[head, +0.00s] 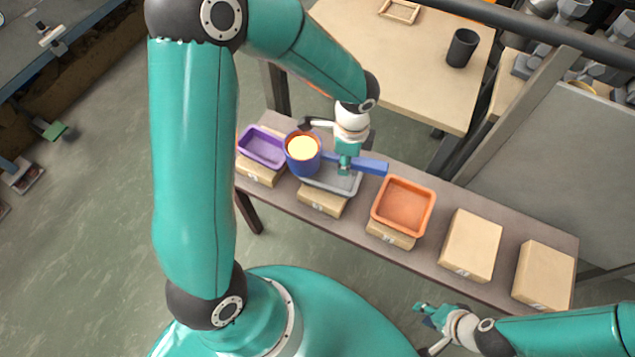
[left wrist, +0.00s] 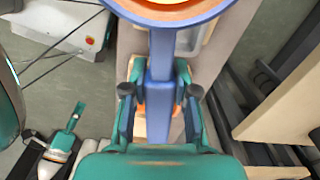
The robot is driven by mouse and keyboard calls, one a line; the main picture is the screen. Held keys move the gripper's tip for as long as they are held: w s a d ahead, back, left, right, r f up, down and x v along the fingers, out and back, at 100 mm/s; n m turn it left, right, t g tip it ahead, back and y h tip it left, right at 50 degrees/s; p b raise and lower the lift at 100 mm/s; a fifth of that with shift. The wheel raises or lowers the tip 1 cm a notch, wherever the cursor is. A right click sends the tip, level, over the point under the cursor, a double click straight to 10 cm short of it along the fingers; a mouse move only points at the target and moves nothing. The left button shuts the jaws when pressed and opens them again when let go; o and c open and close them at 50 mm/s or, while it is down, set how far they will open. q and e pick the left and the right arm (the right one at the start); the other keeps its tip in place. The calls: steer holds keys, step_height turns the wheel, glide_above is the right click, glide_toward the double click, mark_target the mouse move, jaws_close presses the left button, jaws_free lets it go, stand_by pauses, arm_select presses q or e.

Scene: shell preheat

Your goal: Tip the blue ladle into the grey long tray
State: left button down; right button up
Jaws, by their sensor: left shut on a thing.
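The blue ladle (head: 303,163) has a round cup with an orange rim and pale yellow contents, and a straight handle pointing right. My left gripper (head: 346,168) is shut on the handle, which runs between its fingers in the left wrist view (left wrist: 161,95). The cup looks upright, above the left end of the grey long tray (head: 345,186). The cup, handle and gripper hide much of the tray, so its inside is mostly unseen. My right gripper (head: 425,312) hangs in front of the bench, away from the ladle; its finger opening is unclear.
A purple tray (head: 262,148) stands left of the grey tray and an orange tray (head: 404,205) stands right, each on a cardboard box. Two more boxes (head: 472,245) (head: 544,275) have bare tops. A table behind holds a dark cup (head: 462,48) and a wooden frame (head: 399,11).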

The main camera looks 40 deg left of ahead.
arm_select(q)
steer(key=s+a+f+m+g+y+b, duration=0.1)
steer(key=s+f+m+g+y+b, duration=0.1)
steer(key=s+m, duration=0.7)
steer(key=shift+a+f+m+g+y+b, duration=0.4)
steer(key=shift+f+m+b, duration=0.6)
steer(key=shift+m, duration=1.7)
steer(key=shift+f, duration=0.25)
steer(key=shift+g+y+p, duration=0.8)
steer(key=shift+y+p, duration=0.2)
steer(key=shift+p, duration=0.15)
stand_by(0.5)
steer(key=shift+d+f+g+y+p, duration=0.1)
steer(key=shift+g+y+p, duration=0.55)
steer(key=shift+g+y, duration=0.05)
stand_by(1.8)
